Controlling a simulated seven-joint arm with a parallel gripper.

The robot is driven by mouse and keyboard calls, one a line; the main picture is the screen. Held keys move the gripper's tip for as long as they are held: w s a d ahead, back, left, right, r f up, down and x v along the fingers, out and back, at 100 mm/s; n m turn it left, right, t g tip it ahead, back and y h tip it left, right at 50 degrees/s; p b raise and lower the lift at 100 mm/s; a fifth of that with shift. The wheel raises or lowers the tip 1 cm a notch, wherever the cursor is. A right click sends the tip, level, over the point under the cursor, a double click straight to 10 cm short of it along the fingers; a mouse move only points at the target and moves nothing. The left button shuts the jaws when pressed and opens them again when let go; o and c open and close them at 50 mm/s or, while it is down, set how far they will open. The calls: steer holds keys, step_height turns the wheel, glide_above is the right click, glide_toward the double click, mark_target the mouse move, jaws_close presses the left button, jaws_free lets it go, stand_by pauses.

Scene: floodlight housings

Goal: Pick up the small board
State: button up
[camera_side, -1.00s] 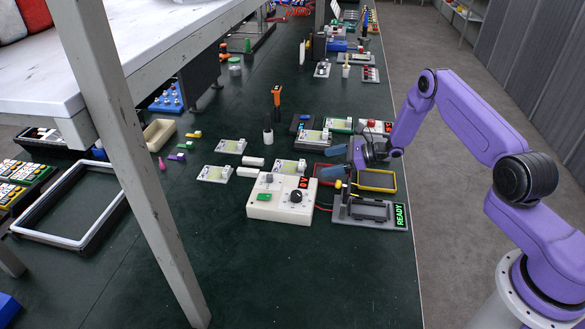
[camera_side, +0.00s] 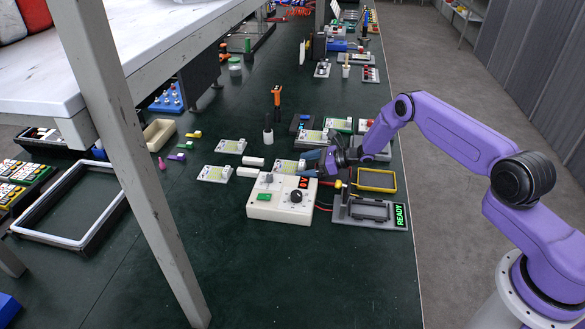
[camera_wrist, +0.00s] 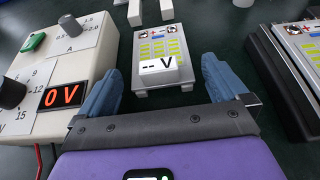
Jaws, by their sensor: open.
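A small grey board (camera_wrist: 160,55) with yellow-green strips and a white block marked "-- V" lies ahead of my gripper in the wrist view, between the lines of the two fingers. It appears to be the pale board (camera_side: 286,167) just left of my gripper in the side view. Similar boards lie farther left (camera_side: 214,174) and behind it (camera_side: 230,146); I cannot tell from the task line which is named. My gripper (camera_wrist: 162,66) has its blue fingers apart with nothing between them. In the side view, my gripper (camera_side: 317,160) partly covers that area.
A cream power box (camera_side: 265,208) reading 0 V stands close in front, also left in the wrist view (camera_wrist: 60,65). A grey fixture (camera_side: 350,219) marked READY and a yellow frame (camera_side: 376,189) lie to the right. White blocks (camera_side: 253,161) lie left.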

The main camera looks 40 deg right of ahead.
steer(key=c, duration=1)
steer(key=shift+r, duration=0.8)
steer(key=s+r, duration=0.3)
steer(key=s, duration=0.1)
steer(key=s+r, duration=0.4)
steer(key=s, duration=0.1)
steer(key=s+r, duration=0.4)
steer(key=s, duration=0.1)
steer(key=shift+r, duration=0.2)
